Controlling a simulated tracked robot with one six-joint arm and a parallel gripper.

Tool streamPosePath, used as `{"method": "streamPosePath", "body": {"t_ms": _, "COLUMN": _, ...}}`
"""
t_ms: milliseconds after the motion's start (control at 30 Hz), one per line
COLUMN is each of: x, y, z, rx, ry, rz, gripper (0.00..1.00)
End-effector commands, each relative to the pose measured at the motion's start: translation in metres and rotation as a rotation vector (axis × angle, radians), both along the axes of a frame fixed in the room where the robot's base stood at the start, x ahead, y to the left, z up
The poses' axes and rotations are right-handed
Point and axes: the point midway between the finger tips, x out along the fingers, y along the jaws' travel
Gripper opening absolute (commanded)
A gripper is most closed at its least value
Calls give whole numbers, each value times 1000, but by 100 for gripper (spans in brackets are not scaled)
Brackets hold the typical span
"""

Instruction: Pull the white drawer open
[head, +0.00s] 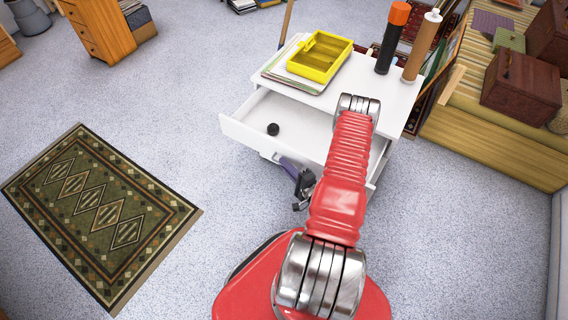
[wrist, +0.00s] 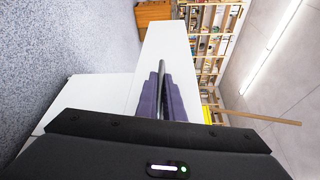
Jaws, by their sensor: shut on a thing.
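The white drawer (head: 246,134) is the top one of a small white cabinet (head: 398,98) and stands pulled out, its inside showing in the head view. A small black round object (head: 273,129) lies in it. My gripper (head: 286,164) is at the drawer's front, low and partly hidden by my red arm. In the wrist view, the purple fingers of my gripper (wrist: 162,80) are close together around a thin dark part, seemingly the drawer's handle, against the white front (wrist: 150,52). The exact contact is hard to see.
On the cabinet top are a yellow tray (head: 320,57) on papers, a black bottle with an orange cap (head: 393,38) and a brown tube (head: 421,47). A patterned rug (head: 100,210) lies left. Boxes (head: 521,86) stand right. Floor between rug and cabinet is clear.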

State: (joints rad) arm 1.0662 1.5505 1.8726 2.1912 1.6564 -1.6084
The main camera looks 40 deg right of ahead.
Motion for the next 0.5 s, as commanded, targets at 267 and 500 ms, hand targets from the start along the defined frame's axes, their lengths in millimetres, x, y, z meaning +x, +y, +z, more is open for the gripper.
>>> {"method": "streamPosePath", "body": {"t_ms": 267, "x": -3, "y": 1, "z": -5, "rx": 7, "ry": 12, "rz": -5, "gripper": 0}}
{"method": "streamPosePath", "body": {"t_ms": 500, "x": -2, "y": 0, "z": -3, "rx": 4, "ry": 8, "rz": -5, "gripper": 25}}
